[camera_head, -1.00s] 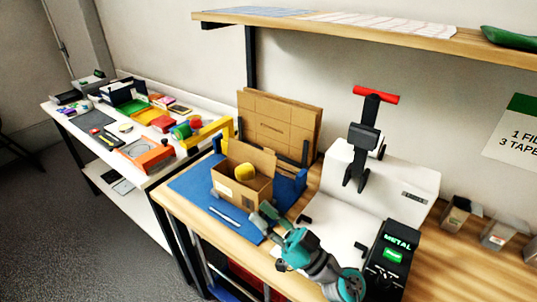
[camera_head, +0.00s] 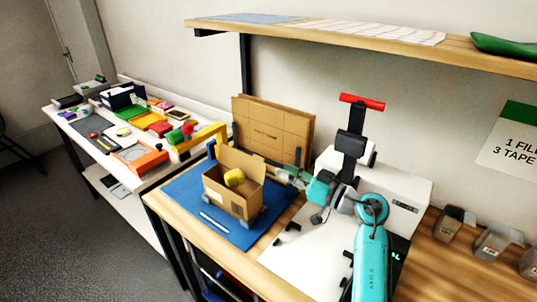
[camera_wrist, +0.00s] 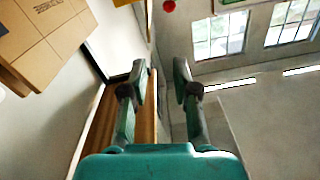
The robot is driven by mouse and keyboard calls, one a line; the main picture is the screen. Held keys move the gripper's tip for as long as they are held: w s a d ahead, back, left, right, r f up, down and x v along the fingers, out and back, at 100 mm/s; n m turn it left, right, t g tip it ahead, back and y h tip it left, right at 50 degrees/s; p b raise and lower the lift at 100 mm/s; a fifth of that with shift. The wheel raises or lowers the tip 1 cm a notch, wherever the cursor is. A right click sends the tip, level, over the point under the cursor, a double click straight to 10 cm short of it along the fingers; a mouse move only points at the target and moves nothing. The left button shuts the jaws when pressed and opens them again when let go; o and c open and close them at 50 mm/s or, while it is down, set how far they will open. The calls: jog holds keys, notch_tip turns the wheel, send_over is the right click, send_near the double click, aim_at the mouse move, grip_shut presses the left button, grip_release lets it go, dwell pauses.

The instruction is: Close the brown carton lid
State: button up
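The brown carton (camera_head: 229,199) stands upright on the blue mat (camera_head: 188,184) on the wooden bench. Its lid (camera_head: 243,163) stands up along the carton's back edge, so the carton is open. A yellow item (camera_head: 234,177) shows inside. My gripper (camera_head: 283,173) is to the right of the carton, at about the height of the raised lid in the picture, and looks apart from it. In the wrist view my gripper (camera_wrist: 160,80) has its two fingers apart with nothing between them. The carton is not in the wrist view.
Flat brown cardboard (camera_head: 272,127) stands in a rack behind the carton; it also shows in the wrist view (camera_wrist: 50,40). A white machine with a red-handled tape dispenser (camera_head: 361,102) stands to the right. A thin white stick (camera_head: 213,221) lies in front of the carton.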

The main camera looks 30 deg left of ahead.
jog(key=w, duration=0.1)
send_near(241, 161)
jog(key=shift+m, duration=0.3)
jog(key=a+r, duration=0.1)
jog(key=r, duration=0.1)
jog(key=w+a+r, duration=0.1)
jog(key=a+r, duration=0.1)
jog(key=shift+w+a+r, duration=0.1)
jog(key=shift+w+a, duration=0.1)
jog(key=shift+a, duration=0.15)
grip_shut()
